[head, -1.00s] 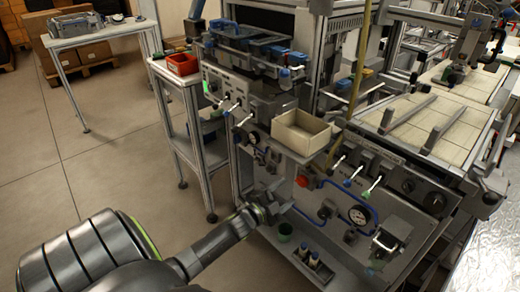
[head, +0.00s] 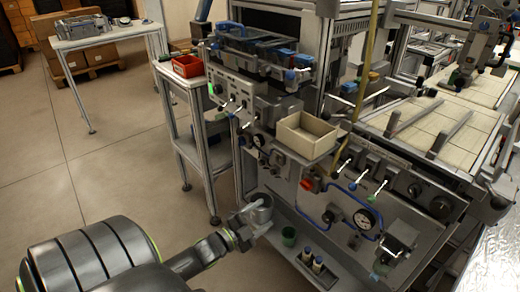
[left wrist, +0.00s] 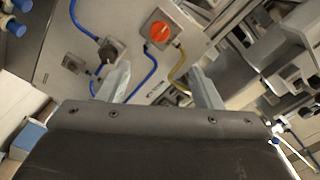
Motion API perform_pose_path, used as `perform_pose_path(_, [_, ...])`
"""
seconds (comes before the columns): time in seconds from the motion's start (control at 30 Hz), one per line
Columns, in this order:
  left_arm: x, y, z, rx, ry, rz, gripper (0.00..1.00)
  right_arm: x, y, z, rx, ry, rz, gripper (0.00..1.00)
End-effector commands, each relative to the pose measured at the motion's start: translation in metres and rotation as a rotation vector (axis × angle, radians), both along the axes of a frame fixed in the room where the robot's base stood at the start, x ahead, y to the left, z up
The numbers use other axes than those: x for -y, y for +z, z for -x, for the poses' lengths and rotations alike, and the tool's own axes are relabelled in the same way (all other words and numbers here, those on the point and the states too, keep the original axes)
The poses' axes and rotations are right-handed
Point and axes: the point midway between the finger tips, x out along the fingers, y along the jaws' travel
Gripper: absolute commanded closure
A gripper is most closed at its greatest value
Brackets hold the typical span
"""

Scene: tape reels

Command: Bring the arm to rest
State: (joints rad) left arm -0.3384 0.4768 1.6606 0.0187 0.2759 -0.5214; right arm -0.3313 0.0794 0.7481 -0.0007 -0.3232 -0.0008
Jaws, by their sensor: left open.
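My left arm (head: 205,257) reaches in from the bottom left in the head view. My right gripper is in neither view.
The machine (head: 385,175) fills the middle and right, with an open beige box (head: 307,135) on its front and a gauge (head: 365,219) below. A side stand holds a red bin (head: 187,66). A table (head: 105,34) stands at the far left. Floor (head: 90,165) at left is clear.

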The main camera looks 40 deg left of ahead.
Motion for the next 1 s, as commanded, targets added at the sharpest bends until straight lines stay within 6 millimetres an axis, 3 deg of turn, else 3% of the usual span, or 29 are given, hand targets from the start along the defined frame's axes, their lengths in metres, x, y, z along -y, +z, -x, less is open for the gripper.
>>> perform_pose_path(0.33, [0.000, -0.002, 0.000, -0.005, 0.003, 0.003, 0.41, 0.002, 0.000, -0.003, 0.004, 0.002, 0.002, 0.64])
perform_pose_path(0.47, [-0.008, -0.026, 0.006, -0.079, 0.047, 0.044, 0.41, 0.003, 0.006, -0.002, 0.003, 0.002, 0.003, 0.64])
perform_pose_path(0.57, [-0.019, -0.072, 0.021, -0.215, 0.129, 0.123, 0.41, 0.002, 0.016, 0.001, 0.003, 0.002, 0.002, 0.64])
perform_pose_path(0.67, [-0.026, -0.135, 0.053, -0.396, 0.241, 0.232, 0.41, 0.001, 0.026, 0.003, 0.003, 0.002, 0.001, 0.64])
perform_pose_path(0.8, [-0.017, -0.218, 0.120, -0.658, 0.408, 0.388, 0.41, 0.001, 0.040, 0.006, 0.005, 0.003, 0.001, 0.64])
perform_pose_path(0.9, [0.002, -0.266, 0.177, -0.839, 0.527, 0.489, 0.41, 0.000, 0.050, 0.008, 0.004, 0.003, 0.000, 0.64])
perform_pose_path(1.0, [0.028, -0.301, 0.237, -1.006, 0.639, 0.573, 0.41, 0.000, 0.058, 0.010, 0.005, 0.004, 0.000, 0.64])
